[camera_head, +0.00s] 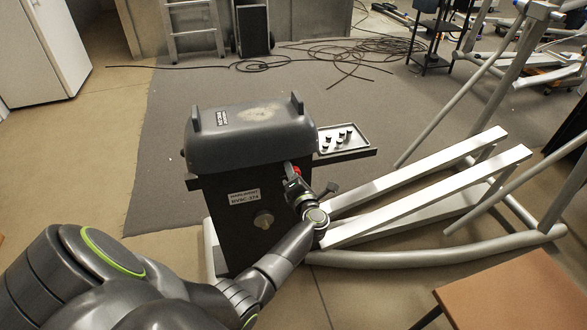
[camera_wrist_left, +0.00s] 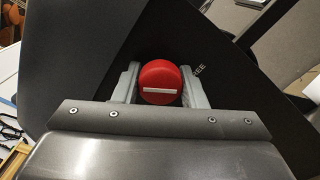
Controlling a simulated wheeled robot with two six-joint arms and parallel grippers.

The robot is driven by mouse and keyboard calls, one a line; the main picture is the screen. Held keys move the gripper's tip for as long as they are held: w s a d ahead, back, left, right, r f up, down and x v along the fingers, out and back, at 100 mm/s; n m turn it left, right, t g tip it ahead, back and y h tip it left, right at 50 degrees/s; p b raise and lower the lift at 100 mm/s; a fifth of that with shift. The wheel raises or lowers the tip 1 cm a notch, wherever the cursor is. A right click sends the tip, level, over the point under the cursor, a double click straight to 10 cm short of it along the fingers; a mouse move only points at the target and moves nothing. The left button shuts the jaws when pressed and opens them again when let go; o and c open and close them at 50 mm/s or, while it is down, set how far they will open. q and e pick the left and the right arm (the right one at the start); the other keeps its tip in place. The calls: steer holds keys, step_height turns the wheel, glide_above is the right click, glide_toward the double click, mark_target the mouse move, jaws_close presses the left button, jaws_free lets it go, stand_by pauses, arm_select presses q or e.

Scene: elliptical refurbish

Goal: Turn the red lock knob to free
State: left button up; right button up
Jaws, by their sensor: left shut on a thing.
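The red lock knob (camera_wrist_left: 160,84) is on the dark side panel of the grey machine housing (camera_head: 250,132). In the left wrist view it is round with a white bar, which lies almost level in that picture. My left gripper (camera_wrist_left: 162,88) is shut on the knob, one finger on each side. In the head view the gripper (camera_head: 294,176) reaches the housing's right side, and only a bit of the red knob (camera_head: 297,170) shows. Part of a printed label, "EE", shows right of the knob in the wrist view. My right gripper is not in view.
A tray with small dark parts (camera_head: 342,138) sticks out right of the housing. White rails (camera_head: 430,205) and a curved grey frame tube (camera_head: 440,256) run to the right. A brown table (camera_head: 520,290) stands at bottom right. Cables (camera_head: 345,55) lie on the floor behind.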

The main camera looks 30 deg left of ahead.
arm_select(q)
steer(key=m+p, duration=0.2)
steer(key=m, duration=0.2)
steer(key=shift+r+p, duration=0.15)
steer(key=shift+p, duration=0.25)
steer(key=shift+m+p, duration=0.5)
steer(key=shift+m, duration=0.5)
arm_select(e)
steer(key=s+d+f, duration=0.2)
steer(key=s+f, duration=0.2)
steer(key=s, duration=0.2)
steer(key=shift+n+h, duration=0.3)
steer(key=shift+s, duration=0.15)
arm_select(q)
steer(key=o, duration=1)
steer(key=shift+d, duration=0.1)
